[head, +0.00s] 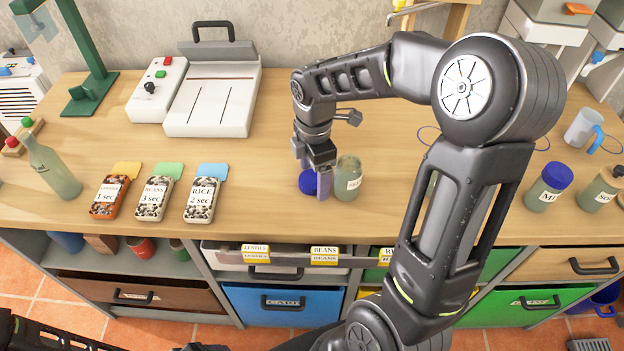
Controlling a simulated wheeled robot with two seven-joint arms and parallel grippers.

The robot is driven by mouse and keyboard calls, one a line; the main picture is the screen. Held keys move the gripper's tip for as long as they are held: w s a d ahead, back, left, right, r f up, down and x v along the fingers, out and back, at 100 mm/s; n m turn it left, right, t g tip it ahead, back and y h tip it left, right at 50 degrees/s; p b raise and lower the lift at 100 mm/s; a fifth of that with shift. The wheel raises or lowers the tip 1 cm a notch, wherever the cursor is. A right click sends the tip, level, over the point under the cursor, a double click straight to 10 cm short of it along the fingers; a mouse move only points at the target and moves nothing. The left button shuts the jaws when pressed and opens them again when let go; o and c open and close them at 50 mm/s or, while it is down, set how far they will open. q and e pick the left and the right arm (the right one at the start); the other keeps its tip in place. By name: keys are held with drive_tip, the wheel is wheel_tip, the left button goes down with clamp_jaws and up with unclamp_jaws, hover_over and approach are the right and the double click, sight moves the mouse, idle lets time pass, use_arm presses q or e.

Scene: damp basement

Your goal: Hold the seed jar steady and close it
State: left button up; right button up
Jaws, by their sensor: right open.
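A greenish glass jar (347,180) with a white label stands upright on the wooden worktop, with no lid on it that I can see; its label is too small to read fully. A blue lid (306,182) is just to its left, partly hidden by a gripper finger. My right gripper (318,186) points down at the lid, with its jaws open; one finger shows between lid and jar. I cannot tell whether it touches either. My left gripper is out of view; only a dark part of my arm shows at the bottom left.
A blue-lidded jar (548,188) and another jar (600,190) stand at the right, near a mug (583,128). A white device (213,98) stands behind. The worktop left of the lid is clear.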

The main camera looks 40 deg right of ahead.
drive_tip(key=shift+c, duration=0.2)
drive_tip(key=c, duration=1.4)
